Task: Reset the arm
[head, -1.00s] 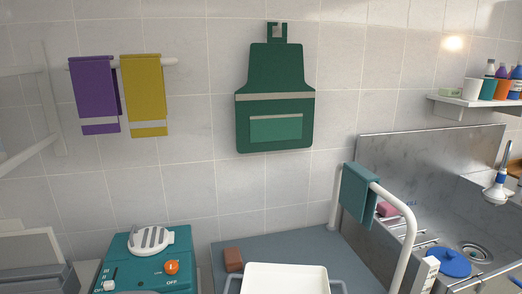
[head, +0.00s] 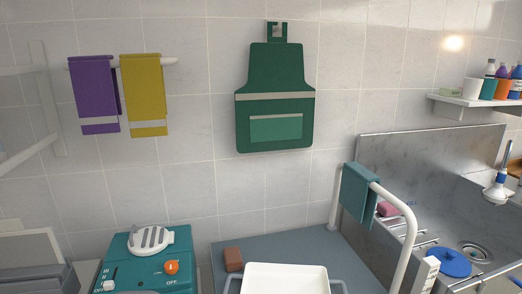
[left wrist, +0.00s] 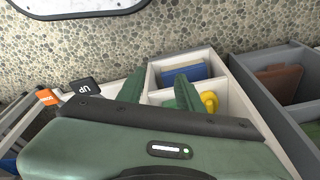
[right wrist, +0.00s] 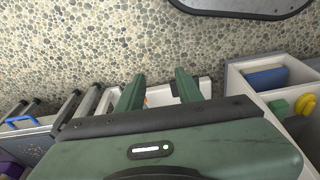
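My left gripper (left wrist: 158,90) shows in the left wrist view with its two green fingers apart and nothing between them. It is above a white divided bin (left wrist: 222,62). My right gripper (right wrist: 159,86) shows in the right wrist view, also with its fingers apart and empty. It is over a pebbled floor (right wrist: 110,45) and a white tray-like thing partly hidden behind the fingers. Neither gripper shows in the head view.
The head view shows a purple towel (head: 94,90) and a yellow towel (head: 143,90) on a rail, a green apron (head: 275,100), a teal towel (head: 359,193) on a white rail, a teal control box (head: 145,262), a white tray (head: 285,280) and a sink basin (head: 440,215).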

